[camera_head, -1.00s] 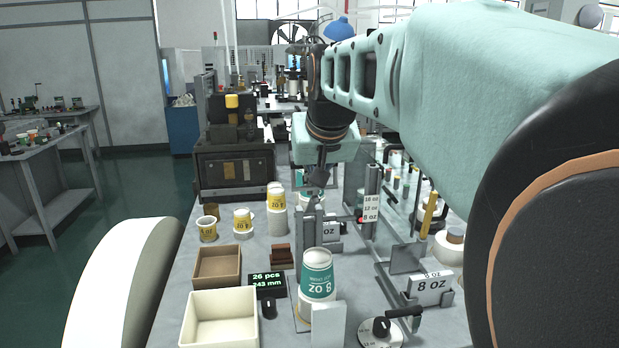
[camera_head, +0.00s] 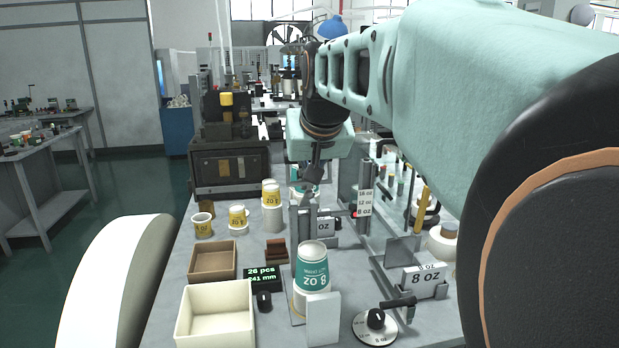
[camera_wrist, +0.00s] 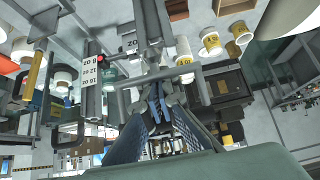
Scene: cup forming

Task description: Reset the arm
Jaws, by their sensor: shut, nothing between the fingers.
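My gripper (camera_head: 313,181) hangs at the end of my pale green arm, above the middle of the bench, near the grey upright fixture. In the wrist view its fingers (camera_wrist: 158,92) come together with nothing between them. A teal and white 8 oz cup stack (camera_head: 312,268) stands upright in front of the gripper, apart from it. Part of the gripper is hard to make out against the metal fixture behind it.
The 8 oz sign (camera_head: 426,277) and a size dial (camera_head: 376,325) are at right. Yellow-and-white cups (camera_head: 238,217), a brown tray (camera_head: 213,262), a cream bin (camera_head: 217,315) and a display (camera_head: 263,278) reading 26 pcs, 241 mm are at left. A size post (camera_head: 364,200) stands close right of the gripper.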

